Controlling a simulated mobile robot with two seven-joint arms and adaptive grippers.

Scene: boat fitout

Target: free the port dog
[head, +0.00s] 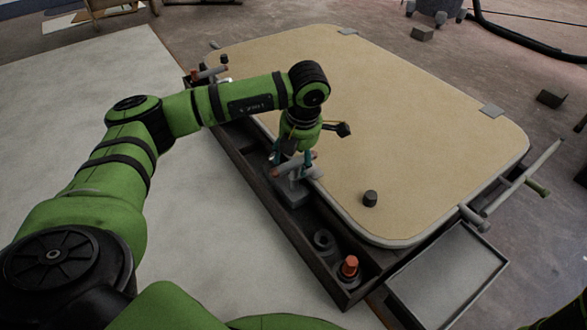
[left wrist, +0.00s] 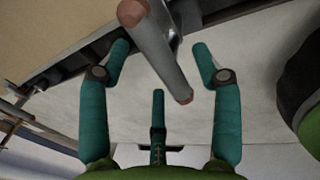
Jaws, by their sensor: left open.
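A dog (head: 293,168), a grey T-shaped handle with reddish-brown ends, stands on the dark frame along the near left edge of the tan hatch panel (head: 400,120). My left gripper (head: 292,160) is right over it, its teal fingers pointing down. In the left wrist view, the dog's grey bar (left wrist: 160,50) runs between the open fingertips of the left gripper (left wrist: 160,60), and I cannot tell whether they touch it. A similar dog (head: 210,73) is at the far left corner of the frame. No label shows which one is port. My right gripper is not in view.
A small dark cylinder (head: 370,198) stands on the panel. An orange-topped piece (head: 349,267) and a dark ring (head: 323,240) sit in the frame's near end. An empty grey tray (head: 450,280) lies at the lower right. A rod (head: 525,178) juts out at the right.

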